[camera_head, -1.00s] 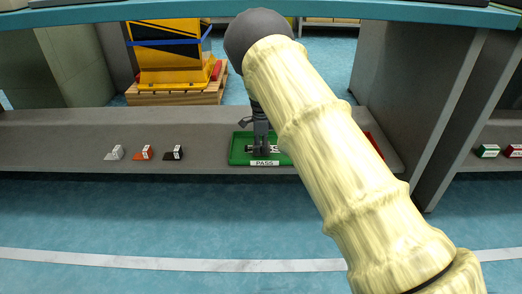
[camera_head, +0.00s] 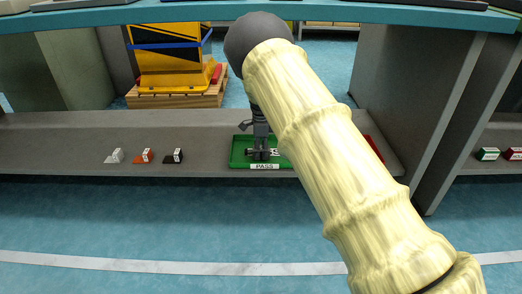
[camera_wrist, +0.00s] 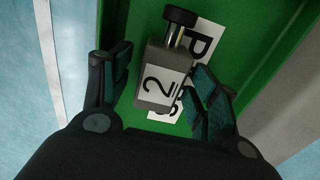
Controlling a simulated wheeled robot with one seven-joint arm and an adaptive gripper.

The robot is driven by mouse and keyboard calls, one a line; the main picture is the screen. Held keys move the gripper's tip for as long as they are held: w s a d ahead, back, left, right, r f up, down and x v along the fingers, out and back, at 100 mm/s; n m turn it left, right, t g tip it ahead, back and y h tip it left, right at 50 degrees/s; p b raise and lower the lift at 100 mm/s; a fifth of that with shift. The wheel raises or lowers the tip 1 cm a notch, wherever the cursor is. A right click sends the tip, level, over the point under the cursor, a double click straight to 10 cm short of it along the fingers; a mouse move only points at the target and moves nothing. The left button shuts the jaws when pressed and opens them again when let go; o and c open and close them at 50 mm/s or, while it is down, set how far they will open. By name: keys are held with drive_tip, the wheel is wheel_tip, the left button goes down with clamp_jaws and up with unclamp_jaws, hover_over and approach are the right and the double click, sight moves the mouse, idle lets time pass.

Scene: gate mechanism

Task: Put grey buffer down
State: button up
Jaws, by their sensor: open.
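The grey buffer (camera_wrist: 160,84) is a small block with a white label marked 2 and a dark-capped metal plunger. In the wrist view it lies in the green tray (camera_wrist: 149,18), over the tray's printed lettering. My gripper (camera_wrist: 160,82) is open, with one finger on each side of the buffer. The left finger stands apart from it; the right finger is close to its edge, and I cannot tell if they touch. In the head view my gripper (camera_head: 261,150) is down in the green tray (camera_head: 238,160) marked PASS, and the buffer is mostly hidden there.
A red tray (camera_head: 374,148) is partly hidden behind my arm. A grey upright panel (camera_head: 450,110) stands at right. The shelf between the blocks and green tray is clear.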

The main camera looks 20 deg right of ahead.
sight(261, 148)
wheel_tip(261, 148, up, 8)
drive_tip(key=p, duration=0.4)
drive_tip(key=shift+f, duration=0.25)
idle(1.9)
